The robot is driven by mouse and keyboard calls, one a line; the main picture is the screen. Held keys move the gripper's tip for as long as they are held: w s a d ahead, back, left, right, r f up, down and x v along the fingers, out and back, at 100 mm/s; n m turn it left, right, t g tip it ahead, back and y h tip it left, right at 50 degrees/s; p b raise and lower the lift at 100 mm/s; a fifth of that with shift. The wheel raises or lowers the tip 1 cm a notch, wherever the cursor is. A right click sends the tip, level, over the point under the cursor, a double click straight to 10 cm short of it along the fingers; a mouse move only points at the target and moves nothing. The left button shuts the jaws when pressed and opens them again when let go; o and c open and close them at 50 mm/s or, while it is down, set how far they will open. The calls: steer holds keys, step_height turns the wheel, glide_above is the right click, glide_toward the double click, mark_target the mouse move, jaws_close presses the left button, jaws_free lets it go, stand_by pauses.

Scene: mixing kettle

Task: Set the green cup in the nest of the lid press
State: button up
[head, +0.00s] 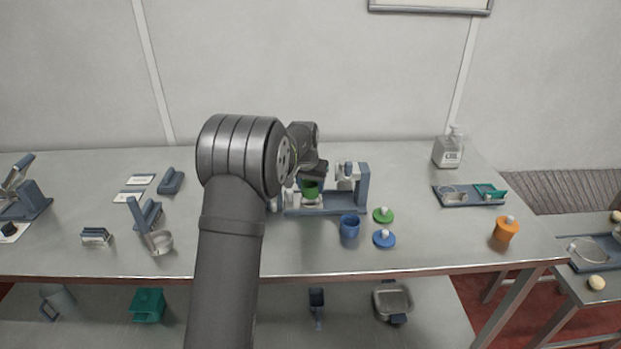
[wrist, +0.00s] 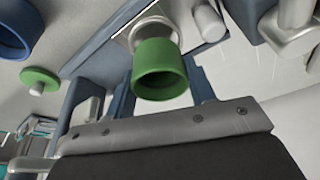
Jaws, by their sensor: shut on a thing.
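The green cup (head: 310,189) is held by my gripper (head: 312,181) at the left part of the lid press (head: 362,190). In the wrist view the green cup (wrist: 160,72) is between the two dark fingers of my gripper (wrist: 161,85), which is shut on it. A pale round nest (wrist: 152,32) of the press shows right behind the cup and is partly hidden by it. I cannot tell whether the cup touches the nest. The arm hides part of the press's left end in the head view.
A blue cup (head: 350,227), a green lid (head: 383,215) and a blue lid (head: 384,239) stand in front of the press. An orange lidded cup (head: 506,229) and a tray (head: 470,196) are on the right. The table's front middle right is clear.

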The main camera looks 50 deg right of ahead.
steer(key=shift+f, duration=0.4)
steer(key=shift+f, duration=0.7)
stand_by(1.4)
steer(key=o, duration=1.2)
steer(key=shift+c, duration=0.2)
steer(key=shift+r, duration=3.55)
